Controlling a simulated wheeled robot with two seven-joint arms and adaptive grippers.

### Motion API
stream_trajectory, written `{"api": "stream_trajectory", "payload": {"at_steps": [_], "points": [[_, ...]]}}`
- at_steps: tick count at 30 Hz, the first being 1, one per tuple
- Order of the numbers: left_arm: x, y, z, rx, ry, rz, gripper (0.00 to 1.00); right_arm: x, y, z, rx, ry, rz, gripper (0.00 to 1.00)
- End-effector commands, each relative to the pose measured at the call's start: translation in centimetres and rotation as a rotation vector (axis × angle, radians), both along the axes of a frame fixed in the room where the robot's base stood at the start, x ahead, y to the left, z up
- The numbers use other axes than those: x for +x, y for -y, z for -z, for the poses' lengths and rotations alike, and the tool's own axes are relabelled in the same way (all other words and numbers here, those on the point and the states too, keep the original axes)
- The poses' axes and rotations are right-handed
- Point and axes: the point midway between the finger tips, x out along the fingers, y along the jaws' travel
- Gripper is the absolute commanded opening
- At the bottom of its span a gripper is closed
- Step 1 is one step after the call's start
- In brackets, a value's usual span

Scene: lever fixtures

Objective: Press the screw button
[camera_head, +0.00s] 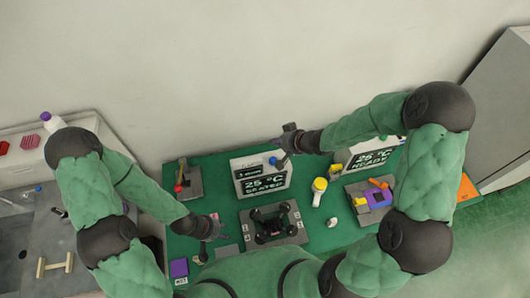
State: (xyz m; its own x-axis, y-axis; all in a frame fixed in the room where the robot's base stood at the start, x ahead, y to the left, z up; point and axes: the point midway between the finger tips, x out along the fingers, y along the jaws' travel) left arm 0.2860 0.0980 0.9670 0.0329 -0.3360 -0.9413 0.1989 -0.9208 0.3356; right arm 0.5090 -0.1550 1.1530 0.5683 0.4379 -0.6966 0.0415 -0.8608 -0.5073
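A white box with dark display panels (262,183) stands at the back middle of the green table; its lower panel reads "25 °C" and "SEATED", and its upper text is too small to read surely. A small blue round knob or button (273,160) shows at its top right; I cannot tell whether it is the screw button. My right gripper (284,148) is just above and right of this blue part; contact is unclear. My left gripper (216,224) is low over the table, left of a dark-grey plate. Both grippers are too small to show whether their fingers are open.
A black four-armed device (272,224) sits on the grey plate (298,236). A yellow-and-white cylinder (319,187), a second display box (370,158), a purple-and-orange fixture (376,198) and a red-knobbed lever fixture (188,184) stand around. A purple block (179,268) lies front left.

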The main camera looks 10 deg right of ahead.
Motion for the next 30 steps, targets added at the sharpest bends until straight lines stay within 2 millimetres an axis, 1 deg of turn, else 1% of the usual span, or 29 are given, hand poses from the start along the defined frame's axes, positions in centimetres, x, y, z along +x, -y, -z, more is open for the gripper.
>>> {"api": "stream_trajectory", "payload": {"at_steps": [8,14,20,30], "points": [[0.0,0.0,0.1,0.000,0.001,0.000,0.40,0.0,0.0,0.0,0.000,0.000,0.000,0.00],[0.1,0.0,0.8,0.000,0.001,0.000,0.40,0.0,0.0,0.7,0.000,0.000,0.000,0.00],[0.1,0.0,2.5,0.000,0.001,0.000,0.40,0.0,0.0,2.2,-0.001,0.000,-0.001,0.00],[0.1,0.0,6.3,0.000,0.001,0.000,0.40,0.0,0.0,5.3,-0.001,0.001,-0.001,0.00]]}}
